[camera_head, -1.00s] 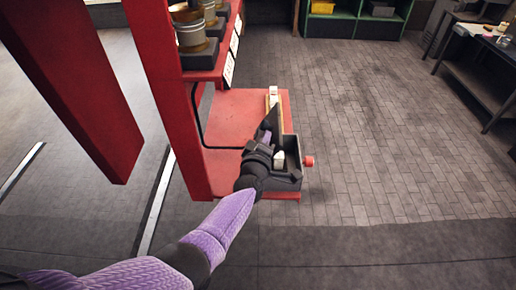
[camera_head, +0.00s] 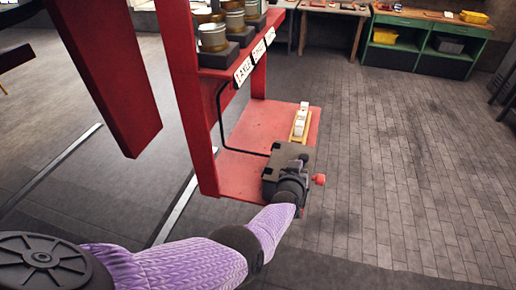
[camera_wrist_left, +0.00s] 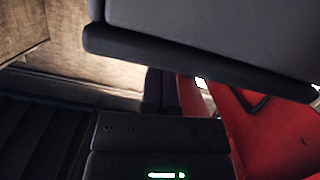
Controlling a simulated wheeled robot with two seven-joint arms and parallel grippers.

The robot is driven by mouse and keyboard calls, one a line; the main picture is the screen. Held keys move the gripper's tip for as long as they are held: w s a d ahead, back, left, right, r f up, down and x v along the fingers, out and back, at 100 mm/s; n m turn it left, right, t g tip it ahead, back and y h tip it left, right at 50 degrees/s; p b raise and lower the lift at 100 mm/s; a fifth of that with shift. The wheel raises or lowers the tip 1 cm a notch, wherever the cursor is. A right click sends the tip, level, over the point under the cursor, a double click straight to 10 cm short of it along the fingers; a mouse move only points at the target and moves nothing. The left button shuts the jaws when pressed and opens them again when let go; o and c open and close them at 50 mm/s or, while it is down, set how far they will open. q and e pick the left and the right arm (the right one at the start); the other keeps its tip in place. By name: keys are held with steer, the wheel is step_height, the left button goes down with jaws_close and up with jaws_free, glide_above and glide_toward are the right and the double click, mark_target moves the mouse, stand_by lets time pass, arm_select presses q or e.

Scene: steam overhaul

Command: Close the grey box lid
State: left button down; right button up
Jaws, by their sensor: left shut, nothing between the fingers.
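The dark grey box sits at the near right corner of the red shelf, with a red knob (camera_head: 319,180) on its right side. Its grey lid (camera_head: 282,157) lies down over the box, and I cannot tell whether it is flush. My left arm reaches in from below, and its wrist hides the box's near part. In the left wrist view my left gripper (camera_wrist_left: 162,88) is shut and empty. A large dark slab (camera_wrist_left: 200,62), probably the lid or box, runs just above it there; contact is unclear. My right gripper is not in view.
A red shelf (camera_head: 258,127) carries a small wooden tray (camera_head: 298,135) with white pieces (camera_head: 301,119) beyond the box. A red post (camera_head: 185,95) and an upper shelf with metal tins (camera_head: 212,37) stand left. The paved floor (camera_head: 400,170) at right is clear.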

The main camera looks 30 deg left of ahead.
arm_select(q)
steer(key=shift+d+f+m, duration=0.1)
steer(key=shift+f+m, duration=0.2)
steer(key=shift+w+d+f+b, duration=0.1)
steer(key=shift+d+f+b, duration=0.05)
steer(key=shift+f+b, duration=0.35)
